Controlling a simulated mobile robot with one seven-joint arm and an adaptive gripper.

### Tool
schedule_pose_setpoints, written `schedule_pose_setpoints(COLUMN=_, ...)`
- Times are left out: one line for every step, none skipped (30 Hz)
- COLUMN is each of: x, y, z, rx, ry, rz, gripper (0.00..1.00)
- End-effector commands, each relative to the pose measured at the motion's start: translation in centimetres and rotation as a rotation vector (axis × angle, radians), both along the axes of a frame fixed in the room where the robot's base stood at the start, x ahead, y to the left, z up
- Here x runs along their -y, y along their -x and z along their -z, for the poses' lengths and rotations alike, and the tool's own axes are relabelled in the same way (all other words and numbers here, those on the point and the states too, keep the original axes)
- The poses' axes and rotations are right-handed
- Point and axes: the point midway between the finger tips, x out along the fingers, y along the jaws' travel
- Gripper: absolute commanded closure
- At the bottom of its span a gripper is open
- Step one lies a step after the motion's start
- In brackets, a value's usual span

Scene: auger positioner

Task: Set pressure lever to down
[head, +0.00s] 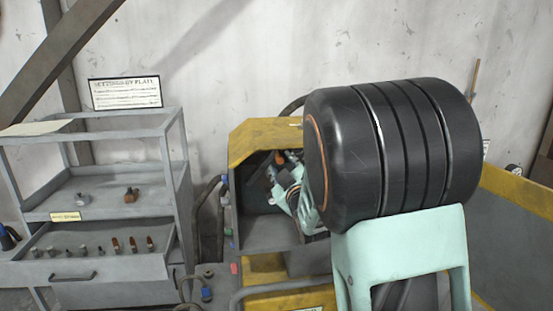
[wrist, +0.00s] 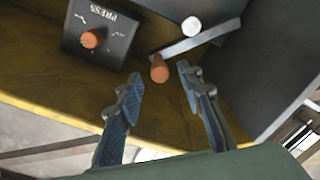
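In the wrist view a grey lever bar (wrist: 190,44) slants across the upper middle, with an orange cylindrical handle (wrist: 159,69) at its lower left end. A dark panel (wrist: 118,32) marked PRESS, upside down in this view, carries an orange knob (wrist: 92,39) to the left of the bar. I cannot tell for sure which of them is the pressure lever. My gripper (wrist: 160,84) is open, with its fingers on either side of the handle's image, just short of it. No contact shows. In the head view my arm hides most of the gripper inside the yellow-framed machine (head: 262,133).
A white round knob (wrist: 191,26) sits beside the bar, and a dark grey box wall (wrist: 270,60) stands to the right. In the head view a grey shelf cart (head: 90,225) with several small parts stands left, and hoses (head: 208,225) hang beside the machine.

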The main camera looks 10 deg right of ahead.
Motion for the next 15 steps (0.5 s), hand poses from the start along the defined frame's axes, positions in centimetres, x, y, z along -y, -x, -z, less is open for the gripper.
schedule_pose_setpoints(x=0.0, y=-0.8, z=0.0, rx=-0.001, ry=0.001, rz=0.000, gripper=0.66)
schedule_pose_setpoints(x=0.0, y=-1.2, z=0.0, rx=-0.002, ry=0.000, rz=0.001, gripper=0.66)
schedule_pose_setpoints(x=0.0, y=-1.7, z=-0.1, rx=-0.001, ry=0.000, rz=0.001, gripper=0.66)
schedule_pose_setpoints(x=0.0, y=-2.0, z=0.0, rx=-0.001, ry=0.001, rz=0.001, gripper=0.66)
schedule_pose_setpoints(x=0.0, y=-2.3, z=0.0, rx=-0.001, ry=0.001, rz=0.001, gripper=0.66)
schedule_pose_setpoints(x=0.0, y=-2.6, z=-0.1, rx=0.000, ry=0.001, rz=0.001, gripper=0.66)
schedule_pose_setpoints(x=-0.1, y=-2.8, z=0.0, rx=-0.001, ry=0.000, rz=0.001, gripper=0.66)
schedule_pose_setpoints(x=-0.1, y=-3.0, z=0.0, rx=-0.001, ry=0.000, rz=0.001, gripper=0.66)
schedule_pose_setpoints(x=-0.1, y=-3.2, z=0.0, rx=-0.001, ry=0.000, rz=0.001, gripper=0.66)
schedule_pose_setpoints(x=-0.1, y=-3.3, z=0.0, rx=0.000, ry=-0.001, rz=0.001, gripper=0.66)
schedule_pose_setpoints(x=-0.1, y=-3.4, z=0.0, rx=0.001, ry=-0.001, rz=0.001, gripper=0.66)
schedule_pose_setpoints(x=-0.1, y=-3.5, z=0.0, rx=0.001, ry=-0.001, rz=0.001, gripper=0.66)
schedule_pose_setpoints(x=-0.1, y=-3.5, z=0.0, rx=0.001, ry=-0.001, rz=0.001, gripper=0.66)
schedule_pose_setpoints(x=-0.1, y=-3.5, z=0.0, rx=0.000, ry=-0.002, rz=0.001, gripper=0.66)
schedule_pose_setpoints(x=-0.1, y=-3.5, z=0.0, rx=0.000, ry=-0.002, rz=0.001, gripper=0.66)
